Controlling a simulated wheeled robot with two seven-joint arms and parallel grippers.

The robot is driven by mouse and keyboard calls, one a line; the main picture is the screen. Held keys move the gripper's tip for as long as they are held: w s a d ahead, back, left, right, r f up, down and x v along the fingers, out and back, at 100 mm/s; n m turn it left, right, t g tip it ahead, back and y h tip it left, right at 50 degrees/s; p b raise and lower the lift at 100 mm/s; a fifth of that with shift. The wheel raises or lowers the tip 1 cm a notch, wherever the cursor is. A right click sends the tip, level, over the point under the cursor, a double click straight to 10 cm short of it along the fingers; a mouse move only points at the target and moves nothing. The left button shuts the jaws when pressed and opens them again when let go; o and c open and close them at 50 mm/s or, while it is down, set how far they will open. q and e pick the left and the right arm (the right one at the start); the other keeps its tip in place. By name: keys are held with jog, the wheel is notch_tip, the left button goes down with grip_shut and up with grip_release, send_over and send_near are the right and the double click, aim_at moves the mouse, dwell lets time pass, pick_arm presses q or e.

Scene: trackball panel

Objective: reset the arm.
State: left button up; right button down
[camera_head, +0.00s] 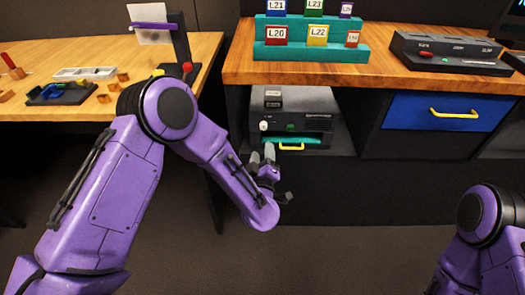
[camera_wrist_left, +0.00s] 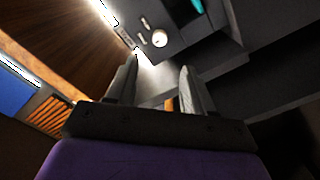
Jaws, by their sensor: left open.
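My left arm (camera_head: 98,190) is purple and comes in from the lower left, bent at a raised elbow. Its forearm slopes down to the right, to my left gripper (camera_head: 262,156), which hangs in front of the dark device on the shelf. In the left wrist view the left gripper (camera_wrist_left: 158,68) has its two grey fingers apart, with nothing seen between them. My right arm (camera_head: 487,232) shows only in part at the lower right of the head view. My right gripper is outside both views.
The dark device (camera_head: 304,107) has a white knob and a yellow handle. Above it, a wooden desk (camera_head: 375,72) bears a teal card stand (camera_head: 310,52). A blue drawer (camera_head: 405,112) is at right. A wooden table (camera_head: 40,50) with small parts stands at left. Floor space is clear between the arms.

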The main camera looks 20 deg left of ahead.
pick_arm(q)
jog(key=s+a+f+m+g+h, duration=0.25)
jog(key=s+a+f+g, duration=0.2)
jog(key=s+f, duration=0.6)
jog(key=s+a+f+m+g+h, duration=0.1)
jog(key=s+a+f+m+g, duration=0.2)
jog(key=s+f+g, duration=0.55)
jog(key=s+a+f+g+y+p, duration=0.1)
jog(key=s+a+f, duration=0.15)
jog(key=s, duration=0.65)
jog(key=s+a+f+y+p, duration=0.1)
jog(key=s+a, duration=0.3)
jog(key=s, duration=0.4)
notch_tip(320, 180, up, 12)
jog(key=p, duration=1)
jog(key=shift+w+d+f, duration=0.15)
jog(key=shift+d+f, duration=0.1)
